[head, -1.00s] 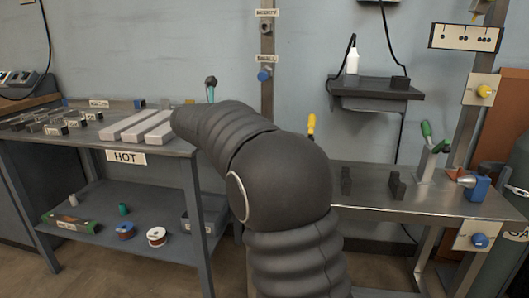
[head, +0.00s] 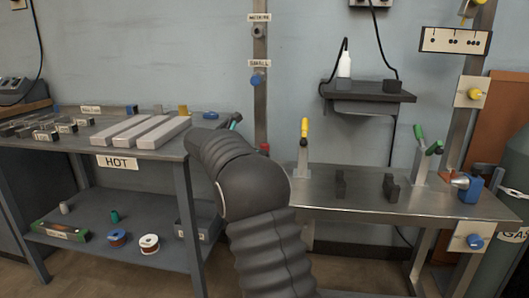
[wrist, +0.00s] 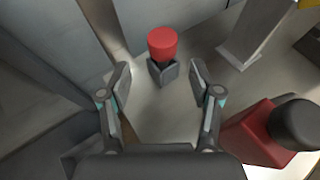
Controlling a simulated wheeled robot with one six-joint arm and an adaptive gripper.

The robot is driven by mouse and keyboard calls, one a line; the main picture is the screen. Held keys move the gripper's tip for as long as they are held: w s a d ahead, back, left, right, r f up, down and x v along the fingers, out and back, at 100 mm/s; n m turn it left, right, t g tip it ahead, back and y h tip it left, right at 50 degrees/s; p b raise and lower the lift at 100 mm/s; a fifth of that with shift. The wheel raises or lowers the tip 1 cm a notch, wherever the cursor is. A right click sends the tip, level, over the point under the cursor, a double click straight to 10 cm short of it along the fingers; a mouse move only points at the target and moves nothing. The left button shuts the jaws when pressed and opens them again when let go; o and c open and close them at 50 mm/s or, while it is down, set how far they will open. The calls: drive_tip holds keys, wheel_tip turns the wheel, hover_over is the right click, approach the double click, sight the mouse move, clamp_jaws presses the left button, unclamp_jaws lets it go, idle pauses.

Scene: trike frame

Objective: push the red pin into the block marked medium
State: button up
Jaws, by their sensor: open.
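The red pin (wrist: 163,42) shows its round red head in the wrist view, standing in a small grey holder (wrist: 162,72) on a metal surface. A bit of red (head: 264,148) beside the post in the head view looks like the same pin. My gripper (wrist: 160,74) is open and empty, its fingertips to the left and right of the holder; contact cannot be judged. In the head view my gripper (head: 235,121) is mostly hidden by my arm. The block marked medium (head: 257,32) is grey, high on the post under its label, with a dark round centre.
A block marked small with a blue knob (head: 257,79) sits lower on the post. A red and black object (wrist: 270,130) is close by my gripper's right side. A yellow-handled clamp (head: 304,133) stands on the right bench (head: 440,203). The left table is marked HOT (head: 118,162).

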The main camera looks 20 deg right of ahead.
sight(261, 147)
drive_tip(key=shift+w+d+f, duration=0.15)
drive_tip(key=shift+w+d, duration=0.15)
drive_tip(key=shift+d, duration=0.6)
drive_tip(key=shift+w+d+f, duration=0.15)
drive_tip(key=shift+w+d, duration=0.15)
drive_tip(key=shift+d, duration=0.6)
drive_tip(key=shift+w+d+f, duration=0.15)
drive_tip(key=shift+w+d, duration=0.15)
drive_tip(key=shift+d, duration=0.6)
clamp_jaws()
